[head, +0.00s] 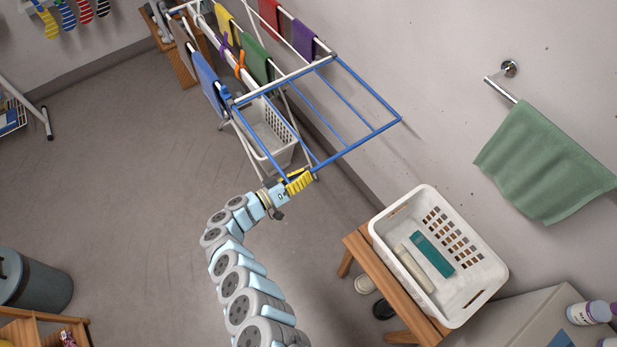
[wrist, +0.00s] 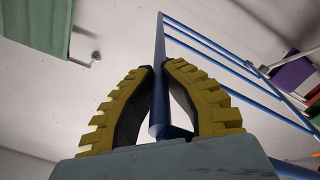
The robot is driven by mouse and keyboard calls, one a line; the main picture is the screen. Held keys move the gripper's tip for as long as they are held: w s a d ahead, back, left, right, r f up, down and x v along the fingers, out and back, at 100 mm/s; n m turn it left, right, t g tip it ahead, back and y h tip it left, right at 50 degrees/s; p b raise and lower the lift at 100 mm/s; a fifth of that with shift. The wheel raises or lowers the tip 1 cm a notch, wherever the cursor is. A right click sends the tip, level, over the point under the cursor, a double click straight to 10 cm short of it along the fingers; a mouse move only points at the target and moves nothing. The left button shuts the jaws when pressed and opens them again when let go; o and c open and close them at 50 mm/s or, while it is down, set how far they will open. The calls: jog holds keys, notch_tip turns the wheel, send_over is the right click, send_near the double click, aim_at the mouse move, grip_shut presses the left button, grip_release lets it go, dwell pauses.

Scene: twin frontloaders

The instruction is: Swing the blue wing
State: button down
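The blue wing (head: 356,146) is a tubular frame with inner rods, hinged to the white drying rack (head: 287,76) and standing out toward the lower right in the head view. My gripper (head: 299,182) is at its near lower corner. In the wrist view, the yellow fingers of my gripper (wrist: 160,68) close in on both sides of a bar of the blue wing (wrist: 159,95). Both fingertips appear to touch the bar, and the bar's lower end sits between the fingers. The fingers hide part of the corner in the head view.
A white basket (head: 268,155) stands under the rack. Another white basket (head: 480,292) sits on a wooden stool (head: 383,280) at right. A green towel (head: 545,160) hangs on the wall. Cloths, including a blue one (head: 205,82), hang on the rack.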

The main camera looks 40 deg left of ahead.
jog(key=shift+r, duration=0.15)
dwell(0.3)
jog(key=c, duration=1.1)
grip_release()
jog(key=shift+o, duration=0.2)
jog(key=v, duration=1.2)
